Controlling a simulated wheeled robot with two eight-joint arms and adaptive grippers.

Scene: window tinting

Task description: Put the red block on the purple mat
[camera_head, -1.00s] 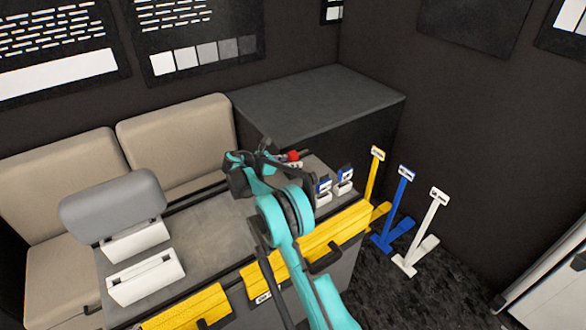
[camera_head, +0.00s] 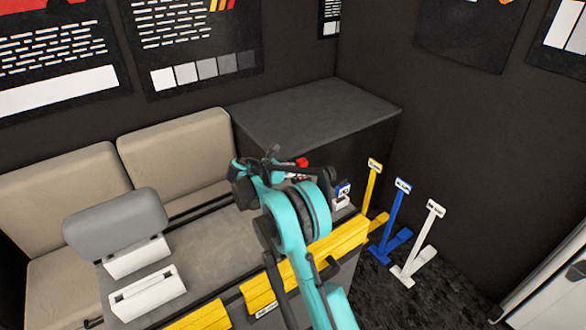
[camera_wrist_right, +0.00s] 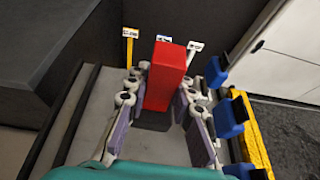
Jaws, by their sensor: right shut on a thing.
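The red block (camera_wrist_right: 167,76) stands up between the two fingers of my right gripper (camera_wrist_right: 164,100) in the right wrist view. The fingers have purple inner pads and are shut on the block's sides. In the head view only a small part of the red block (camera_head: 302,162) shows, behind my teal right arm. It is over the right part of the grey worktop (camera_head: 215,255). I see no purple mat in either view. My left gripper is not in view.
Small blue-and-white holders (camera_head: 342,192) stand at the worktop's right end. Yellow, blue (camera_head: 397,210) and white tools stand on the floor beyond. A grey cushion-like pad (camera_head: 115,222) and white trays (camera_head: 148,292) occupy the left. A dark cabinet (camera_head: 315,115) stands behind.

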